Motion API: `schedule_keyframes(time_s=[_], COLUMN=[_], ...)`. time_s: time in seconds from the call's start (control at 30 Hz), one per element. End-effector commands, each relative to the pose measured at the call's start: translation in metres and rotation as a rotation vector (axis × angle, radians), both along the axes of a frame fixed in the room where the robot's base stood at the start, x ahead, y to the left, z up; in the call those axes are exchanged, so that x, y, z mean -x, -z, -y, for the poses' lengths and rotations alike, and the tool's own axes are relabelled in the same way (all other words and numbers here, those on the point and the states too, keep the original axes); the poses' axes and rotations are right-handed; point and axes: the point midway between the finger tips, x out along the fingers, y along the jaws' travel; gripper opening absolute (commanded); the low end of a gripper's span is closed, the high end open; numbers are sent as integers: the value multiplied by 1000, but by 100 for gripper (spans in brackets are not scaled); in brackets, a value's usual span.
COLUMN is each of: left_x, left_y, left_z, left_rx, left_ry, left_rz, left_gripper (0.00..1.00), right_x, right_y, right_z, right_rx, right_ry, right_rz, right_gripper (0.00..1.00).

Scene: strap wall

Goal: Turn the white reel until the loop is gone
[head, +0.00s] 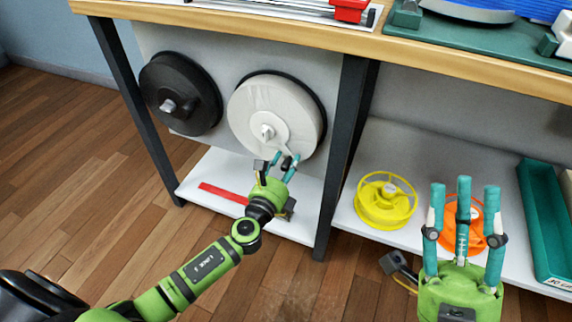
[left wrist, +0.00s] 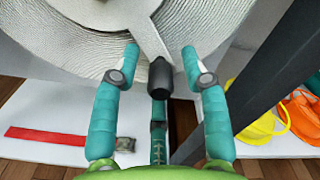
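The white reel (head: 292,98) is mounted on the grey panel under the bench. A pale crank arm runs from its hub (head: 267,132) to the lower rim and ends in a dark knob (left wrist: 160,76). My left gripper (head: 285,161) is at this knob, with its fingers spread. In the left wrist view the two outer fingers stand either side of the knob with gaps, and the third finger is below it. A red strip (head: 222,193) lies flat on the lower shelf, near a small metal piece (left wrist: 125,144). No loop can be made out. My right gripper (head: 464,198) is open and empty.
A black reel (head: 180,94) is mounted left of the white one. A dark bench leg (head: 345,150) stands close right of my left gripper. A yellow reel (head: 386,200), an orange reel (head: 476,228) and a green tray (head: 543,220) sit on the right shelf.

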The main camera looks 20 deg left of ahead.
Motion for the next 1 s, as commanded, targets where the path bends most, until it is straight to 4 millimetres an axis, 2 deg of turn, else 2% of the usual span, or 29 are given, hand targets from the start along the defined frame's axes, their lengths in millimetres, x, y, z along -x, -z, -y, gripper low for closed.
schedule_keyframes(time_s=[0.23, 0.37, 0.8, 1.0], left_x=[1, 11, 91, 113], left_y=[0, 1, 1, 0], left_z=[0, 0, -3, -4], left_rx=[0, 0, 0, 0], left_ry=[0, 1, 0, 0], left_rz=[0, -1, -4, -1], left_gripper=[45, 45, 45, 45], right_x=[-1, -1, 0, 0], right_y=[1, 1, 0, 0], right_z=[-1, -1, 0, 0], right_rx=[-1, 0, 0, 0], right_ry=[-1, 0, -1, -1], right_rz=[-4, -3, -2, -2], right_gripper=[40, 40, 40, 40])
